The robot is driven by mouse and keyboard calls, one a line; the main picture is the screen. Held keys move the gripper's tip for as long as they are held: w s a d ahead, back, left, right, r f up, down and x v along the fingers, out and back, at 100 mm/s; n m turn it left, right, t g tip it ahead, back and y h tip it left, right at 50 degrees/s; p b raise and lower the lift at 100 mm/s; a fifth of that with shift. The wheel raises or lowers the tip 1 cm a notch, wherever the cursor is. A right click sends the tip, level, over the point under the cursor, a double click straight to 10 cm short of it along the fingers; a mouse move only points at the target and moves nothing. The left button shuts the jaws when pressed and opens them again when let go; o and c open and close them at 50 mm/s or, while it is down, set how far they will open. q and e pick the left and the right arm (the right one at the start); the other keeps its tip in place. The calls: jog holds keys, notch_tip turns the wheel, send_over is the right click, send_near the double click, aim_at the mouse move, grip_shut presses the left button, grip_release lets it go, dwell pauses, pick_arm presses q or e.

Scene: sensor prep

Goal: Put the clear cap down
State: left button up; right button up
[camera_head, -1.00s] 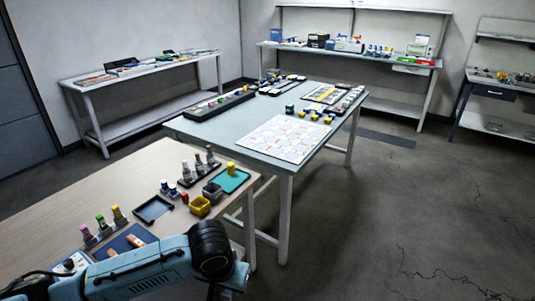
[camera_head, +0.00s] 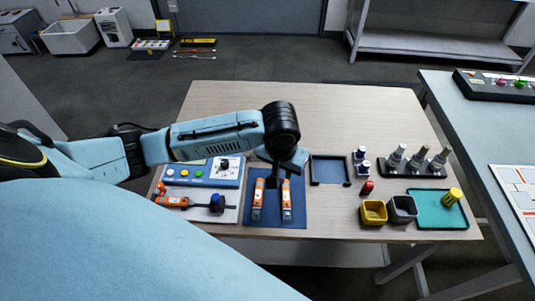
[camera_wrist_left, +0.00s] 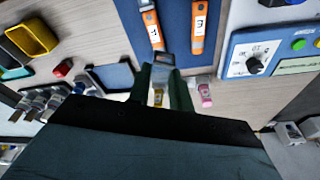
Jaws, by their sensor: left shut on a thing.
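My left gripper (camera_head: 272,181) hangs over the dark blue mat (camera_head: 275,216), above the two orange-and-white devices on it. In the left wrist view its dark fingers (camera_wrist_left: 164,72) are shut on a small, see-through greyish piece, apparently the clear cap (camera_wrist_left: 165,58). The cap shows at the fingertips, near the lower edge of the blue mat as seen there. In the head view I cannot make out the cap apart from the fingers. My right gripper is in neither view.
Right of the mat are a dark-rimmed empty tray (camera_head: 330,184), a red-capped item (camera_head: 367,187), yellow (camera_head: 373,212) and grey (camera_head: 402,209) bins and a teal tray (camera_head: 425,215). A blue control box (camera_head: 203,173) stands left. The table's far half is clear.

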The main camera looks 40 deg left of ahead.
pick_arm(q)
jog(key=w+a+f+n+b, duration=0.2)
jog(key=w+a+n, duration=0.3)
jog(key=w+a, duration=0.15)
jog(key=shift+y, duration=0.4)
jog(key=x, duration=0.1)
jog(key=b+x, duration=0.1)
jog(key=x, duration=0.1)
jog(key=s+x, duration=0.1)
jog(key=x, duration=0.1)
jog(key=shift+a+f, duration=0.1)
jog(key=shift+f, duration=0.05)
jog(key=shift+f+b, duration=0.35)
jog(key=shift+f, duration=0.25)
jog(key=shift+s+b+x, duration=0.1)
jog(key=shift+b+x, duration=0.1)
jog(key=shift+x, duration=0.4)
jog(key=shift+s+b+x, duration=0.15)
jog(key=shift+x, duration=0.5)
jog(key=shift+w+f, duration=0.1)
jog(key=shift+f, duration=0.25)
jog(key=shift+r, duration=0.1)
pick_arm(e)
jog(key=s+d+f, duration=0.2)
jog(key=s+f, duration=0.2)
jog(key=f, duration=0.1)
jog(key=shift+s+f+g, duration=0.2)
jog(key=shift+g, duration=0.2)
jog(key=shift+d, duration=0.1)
